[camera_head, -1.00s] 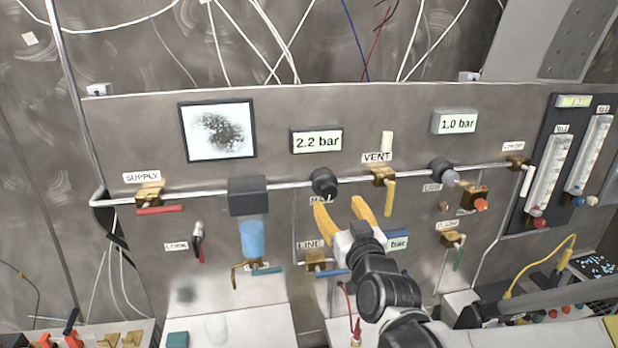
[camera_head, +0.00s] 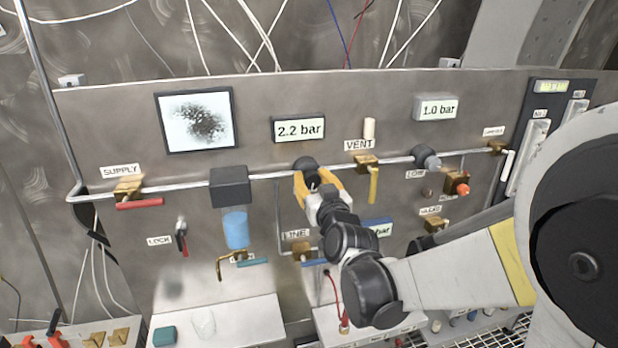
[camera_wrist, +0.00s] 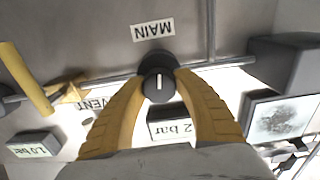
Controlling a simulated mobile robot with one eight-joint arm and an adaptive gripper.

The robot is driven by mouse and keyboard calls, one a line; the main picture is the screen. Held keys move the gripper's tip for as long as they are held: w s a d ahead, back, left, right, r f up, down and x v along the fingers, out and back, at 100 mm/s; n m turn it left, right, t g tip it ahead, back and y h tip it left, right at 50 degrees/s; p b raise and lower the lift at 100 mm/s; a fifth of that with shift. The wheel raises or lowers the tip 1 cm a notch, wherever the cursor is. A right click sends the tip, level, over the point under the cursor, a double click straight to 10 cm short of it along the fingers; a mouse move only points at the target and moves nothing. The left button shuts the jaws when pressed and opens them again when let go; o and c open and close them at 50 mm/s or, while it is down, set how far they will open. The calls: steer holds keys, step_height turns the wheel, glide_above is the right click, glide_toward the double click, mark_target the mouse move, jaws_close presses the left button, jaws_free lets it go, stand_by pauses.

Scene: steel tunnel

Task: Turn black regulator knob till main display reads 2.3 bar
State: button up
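The black regulator knob (camera_head: 306,163) sits on the pipe below the main display (camera_head: 299,129), which reads 2.2 bar. The wrist view shows the round knob (camera_wrist: 158,82) with a white mark on its face, beside an upside-down MAIN label (camera_wrist: 153,30). My gripper (camera_head: 313,178) has its yellow fingers around the knob. In the wrist view, my gripper's fingertips (camera_wrist: 160,78) lie against both sides of the knob and appear to touch it. The main display (camera_wrist: 172,128) is partly hidden there by a finger.
The yellow VENT handle (camera_head: 373,185) hangs just right of the knob. A dark box (camera_head: 230,187) on the pipe is to the left. A second display (camera_head: 435,108) reads 1.0 bar, and another knob (camera_head: 425,157) sits below it. A blue handle (camera_head: 314,263) is below my gripper.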

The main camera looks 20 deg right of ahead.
steer(key=shift+m, duration=0.8)
steer(key=o, duration=1.2)
steer(key=s, duration=1.2)
